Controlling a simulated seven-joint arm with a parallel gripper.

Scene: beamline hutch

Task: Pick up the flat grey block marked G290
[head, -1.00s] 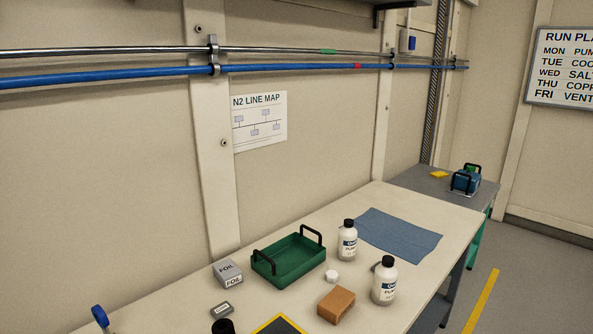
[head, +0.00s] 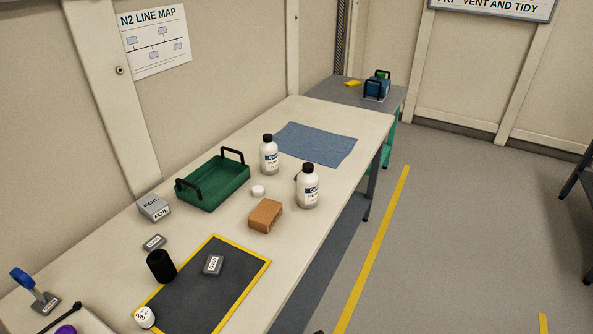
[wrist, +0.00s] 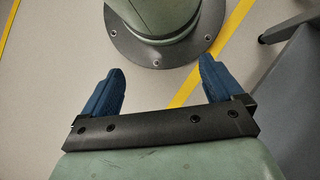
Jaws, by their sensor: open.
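Two small flat grey blocks with white labels are in the head view. One block (head: 213,265) lies on the dark yellow-edged mat (head: 190,300). The other block (head: 153,242) lies on the bare bench left of the mat, near the black cylinder. The labels are too small to read surely, so I cannot tell which is G290. My gripper (wrist: 160,84) shows only in the wrist view, with its blue fingers wide apart and nothing between them. It is over the floor, away from the blocks.
The bench (head: 130,290) also holds a black cylinder (head: 161,266), FOIL box (head: 155,206), green tray (head: 213,185), orange-brown block (head: 265,216), two white bottles (head: 307,187) (head: 269,156), and blue cloth (head: 315,143). A blue-handled item (head: 22,281) stands front left.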

